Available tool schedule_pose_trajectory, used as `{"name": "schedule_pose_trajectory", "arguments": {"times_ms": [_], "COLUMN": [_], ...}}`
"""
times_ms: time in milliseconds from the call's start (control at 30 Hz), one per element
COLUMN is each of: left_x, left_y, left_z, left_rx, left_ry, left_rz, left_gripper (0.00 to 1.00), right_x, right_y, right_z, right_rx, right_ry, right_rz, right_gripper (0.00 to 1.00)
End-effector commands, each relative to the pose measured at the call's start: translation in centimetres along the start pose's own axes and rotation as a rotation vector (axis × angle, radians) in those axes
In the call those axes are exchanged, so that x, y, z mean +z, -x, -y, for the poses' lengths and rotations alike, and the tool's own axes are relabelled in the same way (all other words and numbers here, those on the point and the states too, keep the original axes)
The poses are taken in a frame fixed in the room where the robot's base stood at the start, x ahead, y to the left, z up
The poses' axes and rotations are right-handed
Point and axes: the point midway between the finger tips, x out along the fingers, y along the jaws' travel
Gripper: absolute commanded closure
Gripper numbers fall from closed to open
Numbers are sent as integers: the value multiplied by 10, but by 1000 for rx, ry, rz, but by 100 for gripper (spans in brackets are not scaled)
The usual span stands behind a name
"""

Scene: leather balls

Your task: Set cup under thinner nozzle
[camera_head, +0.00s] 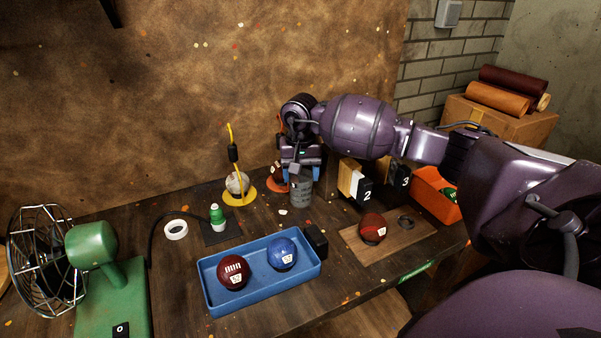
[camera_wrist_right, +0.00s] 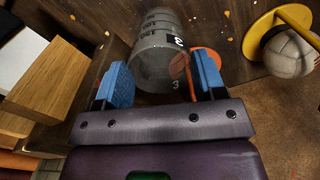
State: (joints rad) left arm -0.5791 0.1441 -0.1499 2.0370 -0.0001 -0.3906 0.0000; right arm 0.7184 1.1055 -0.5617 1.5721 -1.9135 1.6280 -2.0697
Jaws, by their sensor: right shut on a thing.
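A grey cup (camera_head: 301,193) with dark graduation marks is near the back of the bench, below my right gripper (camera_head: 301,174). The gripper's blue fingers are shut on it near its top. In the right wrist view the cup (camera_wrist_right: 160,58) sits between the two blue pads of the gripper (camera_wrist_right: 161,84), and its printed marks show. I cannot tell whether its base touches the bench. No nozzle can be made out clearly; my right arm covers part of the back of the bench. My left gripper is not in view.
Wooden blocks with black number plates 2 (camera_head: 366,194) and 3 (camera_head: 402,174) stand to the right. A pale ball on a yellow stand (camera_head: 238,199) is left of the cup. A blue tray (camera_head: 213,295) with two balls lies in front; a green fan (camera_head: 108,290) stands left.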

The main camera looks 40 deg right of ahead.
Motion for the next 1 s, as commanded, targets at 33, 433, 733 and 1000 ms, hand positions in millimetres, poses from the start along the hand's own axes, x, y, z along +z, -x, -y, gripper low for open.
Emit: {"name": "schedule_pose_trajectory", "arguments": {"times_ms": [33,433,733,1000], "left_x": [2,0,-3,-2], "left_y": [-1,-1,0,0], "left_z": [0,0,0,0], "left_rx": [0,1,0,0], "left_ry": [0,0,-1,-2], "left_rz": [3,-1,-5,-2], "left_gripper": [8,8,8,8], "right_x": [0,0,-1,0], "right_y": [-3,-2,20,72], "right_z": [0,0,0,0], "right_rx": [1,1,0,-1], "right_ry": [0,0,1,0], "right_rz": [2,1,-2,-3], "right_gripper": [59,11,11,11]}}
